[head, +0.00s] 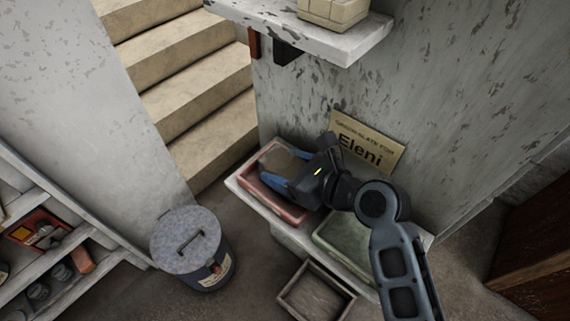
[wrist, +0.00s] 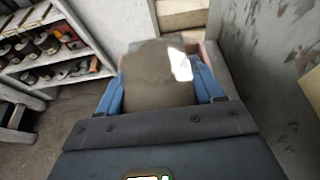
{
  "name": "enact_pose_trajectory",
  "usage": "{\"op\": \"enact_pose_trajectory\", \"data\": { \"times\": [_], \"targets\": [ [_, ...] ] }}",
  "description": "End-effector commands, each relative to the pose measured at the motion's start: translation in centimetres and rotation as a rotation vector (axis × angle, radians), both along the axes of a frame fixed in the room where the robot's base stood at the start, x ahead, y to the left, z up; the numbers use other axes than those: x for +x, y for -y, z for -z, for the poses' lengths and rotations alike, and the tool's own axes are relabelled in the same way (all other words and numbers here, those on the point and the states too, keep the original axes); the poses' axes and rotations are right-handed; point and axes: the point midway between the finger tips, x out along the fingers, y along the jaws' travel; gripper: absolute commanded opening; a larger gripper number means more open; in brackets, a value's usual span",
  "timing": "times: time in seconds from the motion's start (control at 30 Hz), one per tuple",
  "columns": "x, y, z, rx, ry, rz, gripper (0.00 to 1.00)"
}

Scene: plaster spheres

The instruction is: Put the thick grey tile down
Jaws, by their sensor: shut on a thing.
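My gripper (head: 283,171) is shut on the thick grey tile (head: 285,160), with a blue finger on either side. In the wrist view the tile (wrist: 152,88) fills the space between the fingers and has a bright patch at its upper right. In the head view the tile is over the red tray (head: 250,182), at the left end of a pale bench. I cannot tell whether it touches the tray's floor. Part of the red tray is hidden behind my gripper.
A green tray (head: 335,249) sits on the bench, partly behind my arm. A sign reading "Eleni" (head: 372,147) is on the wall behind. A lidded bin (head: 188,242) stands to the left, a wooden crate (head: 316,296) in front. A shelf (head: 352,43) juts out above.

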Motion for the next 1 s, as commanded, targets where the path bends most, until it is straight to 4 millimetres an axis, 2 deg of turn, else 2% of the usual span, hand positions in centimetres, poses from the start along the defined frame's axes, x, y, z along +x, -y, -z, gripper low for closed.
{"op": "enact_pose_trajectory", "data": {
  "times": [0.03, 0.3, 0.63, 0.77, 1.0],
  "targets": [
    [0.0, 0.0, 0.1, 0.001, -0.001, 0.0, 0.68],
    [0.0, 0.0, 0.1, -0.001, -0.001, 0.0, 0.92],
    [-0.3, 0.4, -0.4, -0.002, 0.0, 0.001, 0.92],
    [-1.3, 1.8, -1.1, -0.001, 0.0, 0.003, 0.92],
    [-4.1, 5.5, -3.0, -0.002, -0.001, 0.004, 0.92]
  ]
}}
